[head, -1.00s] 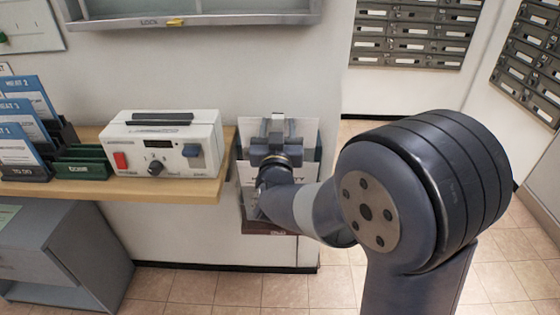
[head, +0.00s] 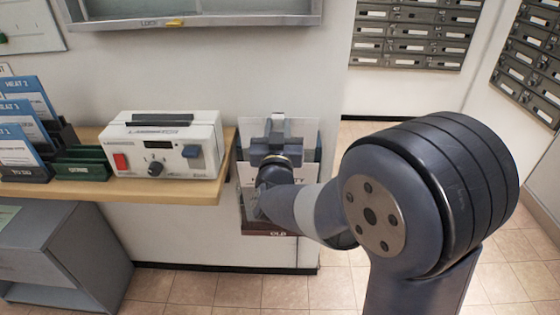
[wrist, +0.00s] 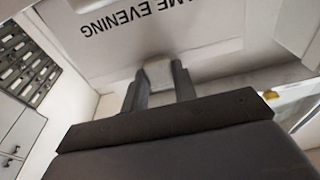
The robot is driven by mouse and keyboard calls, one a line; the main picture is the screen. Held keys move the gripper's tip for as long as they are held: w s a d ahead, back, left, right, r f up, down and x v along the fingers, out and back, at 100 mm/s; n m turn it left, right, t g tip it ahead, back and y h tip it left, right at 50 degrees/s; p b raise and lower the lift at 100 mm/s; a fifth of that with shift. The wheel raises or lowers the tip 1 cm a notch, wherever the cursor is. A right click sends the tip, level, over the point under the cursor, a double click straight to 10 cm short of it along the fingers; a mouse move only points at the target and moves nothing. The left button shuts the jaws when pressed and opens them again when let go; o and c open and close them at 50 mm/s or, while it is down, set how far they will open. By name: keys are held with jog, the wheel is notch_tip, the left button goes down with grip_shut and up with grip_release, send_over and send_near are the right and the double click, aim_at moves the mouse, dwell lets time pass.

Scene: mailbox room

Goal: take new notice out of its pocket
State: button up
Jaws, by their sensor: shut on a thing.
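My gripper (head: 278,122) is at the upper part of a wall pocket (head: 270,232), beside the right end of the shelf. It is shut on a pale notice sheet (head: 250,128) whose top shows around the fingers. In the wrist view, the sheet (wrist: 205,30) fills the top and reads "...AME EVENING" upside down; a small pale piece sits between the fingertips (wrist: 158,72). Lower on the pocket, a white sheet with text ending in "ITY" is partly hidden by my wrist. I cannot tell how much of the held sheet is inside the pocket.
A wooden shelf (head: 190,191) left of the pocket holds a white laminator (head: 130,165), blue notices (head: 30,110) in dark stands and a green tray (head: 80,168). A grey cabinet (head: 70,250) stands below. A glazed case (head: 200,10) hangs above. Floor to the right is open, before the mailboxes (head: 410,35).

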jog(key=s+r+p, duration=0.1)
jog(key=r+p, duration=0.6)
jog(key=r, duration=0.3)
jog(key=s+r+p, duration=0.2)
jog(key=r+p, duration=0.5)
jog(key=r, duration=0.3)
jog(key=shift+s, duration=0.25)
jog(key=shift+s+a, duration=0.1)
jog(key=shift+s, duration=0.1)
